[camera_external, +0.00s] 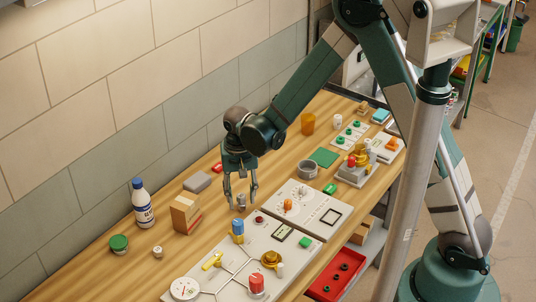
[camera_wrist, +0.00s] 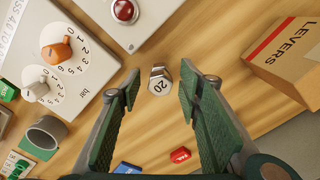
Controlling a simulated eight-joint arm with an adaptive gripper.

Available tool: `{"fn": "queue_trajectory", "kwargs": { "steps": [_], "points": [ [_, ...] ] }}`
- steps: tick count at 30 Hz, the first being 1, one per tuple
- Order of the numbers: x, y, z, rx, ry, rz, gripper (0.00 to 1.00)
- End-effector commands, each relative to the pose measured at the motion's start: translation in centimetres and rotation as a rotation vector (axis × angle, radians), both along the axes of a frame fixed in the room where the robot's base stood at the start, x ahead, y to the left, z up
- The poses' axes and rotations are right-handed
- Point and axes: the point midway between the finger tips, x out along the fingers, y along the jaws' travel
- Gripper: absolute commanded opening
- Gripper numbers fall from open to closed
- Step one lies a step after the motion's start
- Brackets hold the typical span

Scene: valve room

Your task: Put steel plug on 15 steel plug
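A small steel plug marked "20" (camera_wrist: 160,82) stands on the wooden table between my finger lines in the wrist view; it also shows just under my fingers in the external view (camera_external: 241,200). My gripper (camera_external: 241,193) is open and points down above it, and its fingers show spread apart in the wrist view (camera_wrist: 159,86). I cannot tell whether the fingertips reach down to the plug's sides. Another small steel piece (camera_external: 158,252) stands near the bottle; its marking is too small to read. I see no readable "15" mark.
A cardboard LEVERS box (camera_wrist: 288,48) stands close to the gripper, and in the external view (camera_external: 185,210). A white dial panel (camera_external: 298,205) and a fitted pipe board (camera_external: 240,262) lie in front. A bottle (camera_external: 142,204) and a grey block (camera_external: 197,181) stand at the wall side.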

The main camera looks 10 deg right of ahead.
Motion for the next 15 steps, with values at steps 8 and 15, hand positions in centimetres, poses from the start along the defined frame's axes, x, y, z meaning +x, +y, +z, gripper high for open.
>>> {"fn": "queue_trajectory", "kwargs": {
  "steps": [8,15],
  "points": [
    [0.00,0.00,0.03,0.000,0.000,0.000,0.35],
    [0.01,0.00,0.45,0.000,0.000,0.000,0.35]
  ]
}}
